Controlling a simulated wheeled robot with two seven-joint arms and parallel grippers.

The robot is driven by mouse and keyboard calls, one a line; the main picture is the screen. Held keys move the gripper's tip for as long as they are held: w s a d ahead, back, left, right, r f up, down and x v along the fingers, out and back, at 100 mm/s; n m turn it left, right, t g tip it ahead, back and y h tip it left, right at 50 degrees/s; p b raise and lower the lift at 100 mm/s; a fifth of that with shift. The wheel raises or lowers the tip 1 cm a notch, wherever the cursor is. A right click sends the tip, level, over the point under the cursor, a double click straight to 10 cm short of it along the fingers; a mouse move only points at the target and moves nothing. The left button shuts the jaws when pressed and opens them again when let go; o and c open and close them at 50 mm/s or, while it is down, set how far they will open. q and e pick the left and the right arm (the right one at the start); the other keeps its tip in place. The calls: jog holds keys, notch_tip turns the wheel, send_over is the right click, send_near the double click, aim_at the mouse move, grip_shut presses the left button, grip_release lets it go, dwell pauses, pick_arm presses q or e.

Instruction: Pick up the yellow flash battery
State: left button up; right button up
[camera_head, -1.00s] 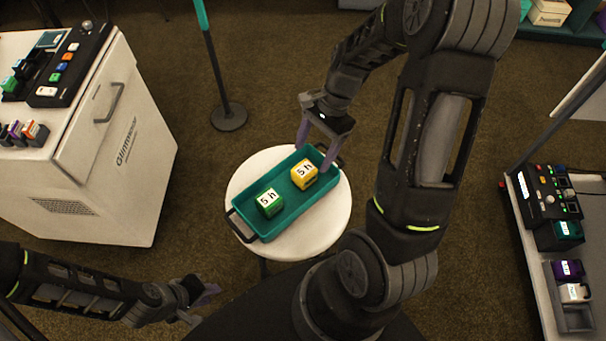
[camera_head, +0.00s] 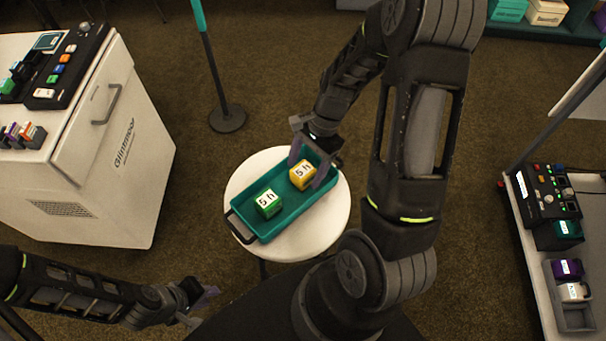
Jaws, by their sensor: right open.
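The yellow flash battery (camera_head: 302,175), a small block with a white "5 h" label on top, sits in the teal tray (camera_head: 280,223) on the round white stool. A green block (camera_head: 268,203) with the same label lies in the tray, to its lower left. My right gripper (camera_head: 306,172) is open and reaches down into the tray, its purple fingers on either side of the yellow battery; whether they touch it I cannot tell. My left gripper (camera_head: 201,303) is away from the tray at the lower left, and its jaw opening is unclear.
The white stool top (camera_head: 328,222) shows around the tray. A white cabinet (camera_head: 112,160) with devices on top stands at the left. A bench (camera_head: 545,290) with a control box is at the right.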

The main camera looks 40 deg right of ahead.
jog(key=shift+x, duration=1.2)
jog(key=shift+c, duration=0.3)
grip_shut()
